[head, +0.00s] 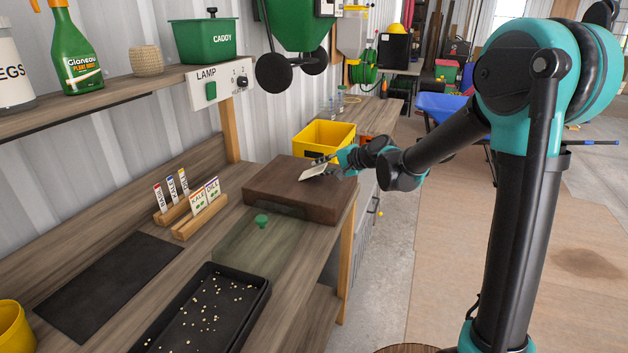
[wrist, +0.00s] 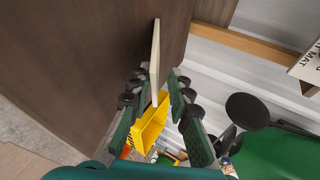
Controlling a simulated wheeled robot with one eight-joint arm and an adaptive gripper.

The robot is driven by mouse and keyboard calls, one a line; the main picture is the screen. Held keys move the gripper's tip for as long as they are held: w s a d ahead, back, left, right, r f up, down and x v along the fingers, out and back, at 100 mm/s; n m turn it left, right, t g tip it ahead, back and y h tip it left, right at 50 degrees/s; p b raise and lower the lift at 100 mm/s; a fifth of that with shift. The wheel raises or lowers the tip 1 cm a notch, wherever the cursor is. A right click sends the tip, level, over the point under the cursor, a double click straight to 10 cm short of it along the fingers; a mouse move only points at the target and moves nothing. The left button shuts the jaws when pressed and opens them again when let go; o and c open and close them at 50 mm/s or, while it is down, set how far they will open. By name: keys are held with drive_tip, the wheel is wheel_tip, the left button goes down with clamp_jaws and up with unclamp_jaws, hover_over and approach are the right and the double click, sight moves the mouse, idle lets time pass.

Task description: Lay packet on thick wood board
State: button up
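The thick wood board (head: 283,186) is a dark brown slab on the bench. A thin cream packet (head: 312,173) is at the far right part of the board in the head view. I cannot tell whether it fully rests on the board or is slightly tilted above it. My gripper (head: 327,167) comes in from the right, low over the board's right edge. In the wrist view the packet (wrist: 155,55) shows nearly edge-on between the dark green fingers (wrist: 159,78). The fingers stand slightly apart around it, with a gap visible on its right side.
A yellow crate (head: 324,139) stands just behind the board. Seed packets in wooden holders (head: 200,216) stand to its left. A translucent green lid (head: 258,240) and a black seed tray (head: 210,312) lie in front. A dark mat (head: 108,285) lies at left.

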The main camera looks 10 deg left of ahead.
drive_tip(key=shift+v, duration=3.5)
wheel_tip(320, 180, up, 7)
drive_tip(key=s+d, duration=0.1)
drive_tip(key=d, duration=0.1)
drive_tip(key=s+d+f+n+h, duration=0.2)
drive_tip(key=s+d+f+h, duration=0.3)
drive_tip(key=s+d+f, duration=0.7)
drive_tip(key=s+d+f+n+g+h, duration=0.1)
drive_tip(key=s+d+f+n+h, duration=0.2)
drive_tip(key=s+d+f, duration=0.9)
drive_tip(key=d+f+h, duration=0.1)
drive_tip(key=d+h, duration=0.1)
drive_tip(key=d, duration=0.4)
drive_tip(key=shift+s+d+f+n+g+h, duration=0.25)
drive_tip(key=shift+s+d+n+g+h, duration=0.05)
drive_tip(key=shift+s+d+h, duration=0.1)
